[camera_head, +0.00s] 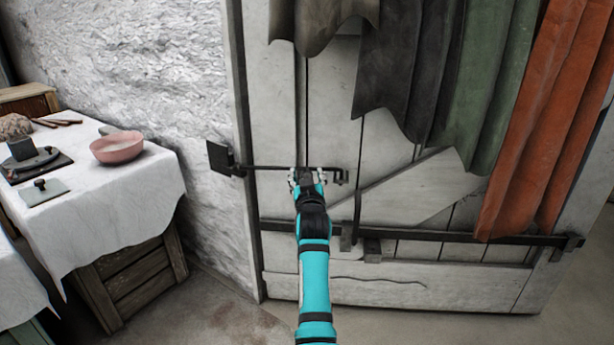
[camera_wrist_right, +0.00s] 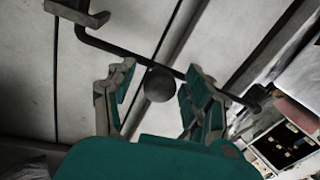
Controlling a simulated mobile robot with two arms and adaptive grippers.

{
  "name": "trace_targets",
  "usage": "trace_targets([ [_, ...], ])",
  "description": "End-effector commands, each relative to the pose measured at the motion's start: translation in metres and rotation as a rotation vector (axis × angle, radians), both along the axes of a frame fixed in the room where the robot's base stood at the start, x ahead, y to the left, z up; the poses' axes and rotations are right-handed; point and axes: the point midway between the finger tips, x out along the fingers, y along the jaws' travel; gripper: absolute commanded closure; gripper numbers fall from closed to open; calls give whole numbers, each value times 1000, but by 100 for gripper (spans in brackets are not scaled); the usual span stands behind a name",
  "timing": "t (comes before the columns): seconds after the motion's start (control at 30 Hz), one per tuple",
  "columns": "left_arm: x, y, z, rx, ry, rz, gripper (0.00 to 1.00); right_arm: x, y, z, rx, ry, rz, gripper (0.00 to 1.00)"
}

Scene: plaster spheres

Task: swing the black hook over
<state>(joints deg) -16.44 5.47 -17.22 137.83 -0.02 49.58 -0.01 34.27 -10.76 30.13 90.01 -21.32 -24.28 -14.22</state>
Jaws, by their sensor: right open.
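The black hook (camera_head: 265,168) is a thin bar lying almost level across the edge of the pale plank door (camera_head: 275,110). Its left end meets a black plate (camera_head: 219,157) by the rough wall, and its right end is at a black bracket (camera_head: 341,176) on the door. My right gripper (camera_head: 307,172) is at the bar, left of the bracket. In the wrist view the open fingers (camera_wrist_right: 155,88) stand on either side of a round dark knob (camera_wrist_right: 159,84) on the hook (camera_wrist_right: 125,52). Whether they touch the knob is unclear. The bracket (camera_wrist_right: 78,12) shows at top left.
Dark, green and orange cloths (camera_head: 545,110) hang over the door's right part. A black strap (camera_head: 480,238) crosses the door low down. A cloth-covered table (camera_head: 130,185) with a pink bowl (camera_head: 117,147) stands at the left. The floor (camera_head: 215,320) before the door is clear.

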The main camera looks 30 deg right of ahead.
Motion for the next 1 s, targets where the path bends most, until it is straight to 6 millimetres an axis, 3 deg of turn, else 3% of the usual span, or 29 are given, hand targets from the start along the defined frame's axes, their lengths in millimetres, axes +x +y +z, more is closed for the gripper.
trace_targets([
  [0.23,0,0,1,-1,-2,0,60,0,0,0,0,0,0,48],
  [0.63,0,0,1,-1,-2,0,60,0,0,0,0,0,1,100],
  [1.0,0,0,2,-1,-2,1,60,0,1,0,1,1,1,100],
])
